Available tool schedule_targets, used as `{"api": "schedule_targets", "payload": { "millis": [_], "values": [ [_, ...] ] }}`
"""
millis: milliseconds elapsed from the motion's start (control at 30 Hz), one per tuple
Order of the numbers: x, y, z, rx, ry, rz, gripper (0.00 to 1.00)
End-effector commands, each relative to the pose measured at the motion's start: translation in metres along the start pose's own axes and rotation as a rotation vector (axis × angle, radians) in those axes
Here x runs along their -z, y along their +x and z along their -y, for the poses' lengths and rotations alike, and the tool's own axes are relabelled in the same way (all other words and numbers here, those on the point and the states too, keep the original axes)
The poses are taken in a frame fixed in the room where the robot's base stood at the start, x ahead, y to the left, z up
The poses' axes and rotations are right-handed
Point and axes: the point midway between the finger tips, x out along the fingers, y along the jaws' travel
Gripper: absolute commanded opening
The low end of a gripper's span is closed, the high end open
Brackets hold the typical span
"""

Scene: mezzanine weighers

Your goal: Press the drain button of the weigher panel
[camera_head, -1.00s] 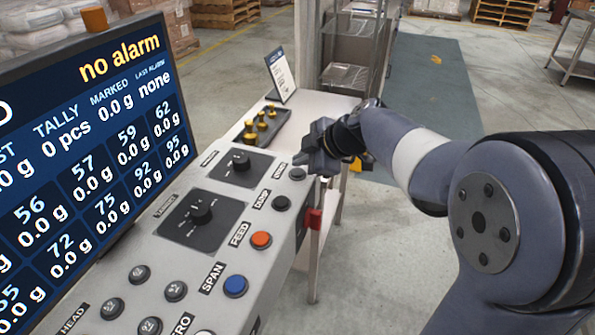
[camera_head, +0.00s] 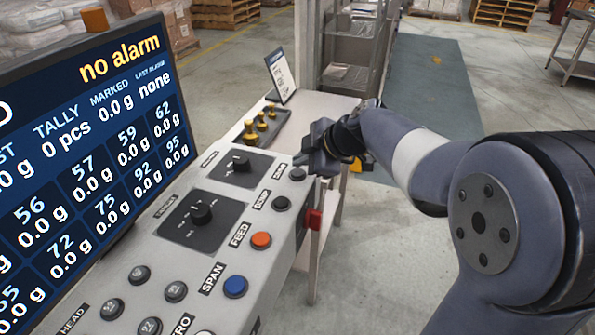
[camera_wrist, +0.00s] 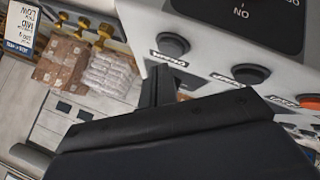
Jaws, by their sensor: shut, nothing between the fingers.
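The drain button (camera_head: 297,174) is a dark round button at the far right end of the weigher panel (camera_head: 222,262). A small label lies to its left. In the wrist view the drain button (camera_wrist: 173,45) is near the top centre, with its label upside down below it. My gripper (camera_head: 318,160) is shut and empty, beside and slightly above the button at the panel's edge. In the wrist view my gripper's dark fingers (camera_wrist: 158,82) end just below and left of the button and its label. I cannot tell if they touch the panel.
The dump button (camera_head: 281,203), orange feed button (camera_head: 261,240) and blue span button (camera_head: 235,286) line the panel's edge. A red part (camera_head: 314,219) juts from its side. Beyond lie yellow-knobbed weights (camera_head: 262,127) and a standing card (camera_head: 281,75). A screen (camera_head: 90,140) rises at left.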

Motion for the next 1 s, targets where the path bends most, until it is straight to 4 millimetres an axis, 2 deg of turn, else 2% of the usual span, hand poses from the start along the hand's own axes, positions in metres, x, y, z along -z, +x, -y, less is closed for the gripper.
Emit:
{"api": "schedule_targets", "payload": {
  "millis": [1000],
  "values": [
    [-0.0047, 0.0063, 0.0046, 0.0, 0.0, 0.0, 0.0]
  ]
}}
